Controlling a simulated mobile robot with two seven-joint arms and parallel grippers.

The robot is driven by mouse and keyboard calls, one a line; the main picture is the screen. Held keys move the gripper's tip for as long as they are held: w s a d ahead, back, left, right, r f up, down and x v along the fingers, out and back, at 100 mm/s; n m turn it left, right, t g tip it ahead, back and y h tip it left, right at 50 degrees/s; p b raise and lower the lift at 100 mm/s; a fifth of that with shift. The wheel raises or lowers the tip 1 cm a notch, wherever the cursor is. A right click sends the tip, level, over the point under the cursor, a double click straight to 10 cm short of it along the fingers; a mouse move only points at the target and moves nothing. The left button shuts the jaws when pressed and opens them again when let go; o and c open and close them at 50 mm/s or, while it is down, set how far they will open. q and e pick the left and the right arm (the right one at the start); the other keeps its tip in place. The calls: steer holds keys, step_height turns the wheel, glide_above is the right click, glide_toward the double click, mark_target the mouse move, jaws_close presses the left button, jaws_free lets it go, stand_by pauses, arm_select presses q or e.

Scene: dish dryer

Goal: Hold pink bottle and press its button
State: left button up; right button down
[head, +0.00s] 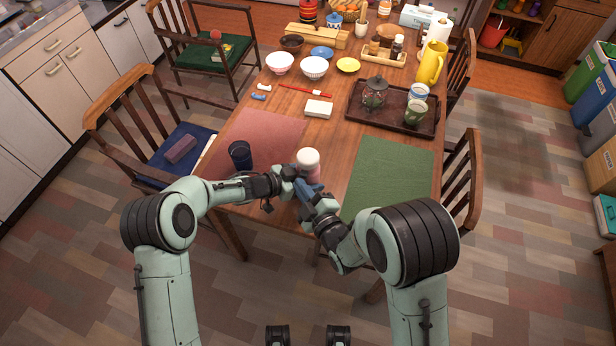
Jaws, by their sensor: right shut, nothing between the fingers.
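The pink bottle (311,172) with a white top stands upright near the front edge of the wooden table, between the two placemats. My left gripper (292,176) is at the bottle's left side, close to its body. Whether its fingers are open or closed around the bottle is too small to tell. My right gripper (304,187) is shut and empty just in front of the bottle, and it hides the lower part of it. A button on the bottle cannot be made out.
A dark blue cup (240,155) stands left on the pink placemat (262,136). The green placemat (392,172) to the right is bare. A dark tray (362,117) with a glass pot and cups lies behind it. Bowls (314,68) stand farther back. Chairs flank the table.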

steer(key=shift+w, duration=0.15)
steer(key=shift+w+d, duration=0.15)
steer(key=shift+w, duration=0.35)
stand_by(0.4)
steer(key=shift+s, duration=0.65)
steer(key=s+a, duration=0.2)
steer(key=s, duration=0.3)
steer(key=shift+s, duration=0.4)
stand_by(0.7)
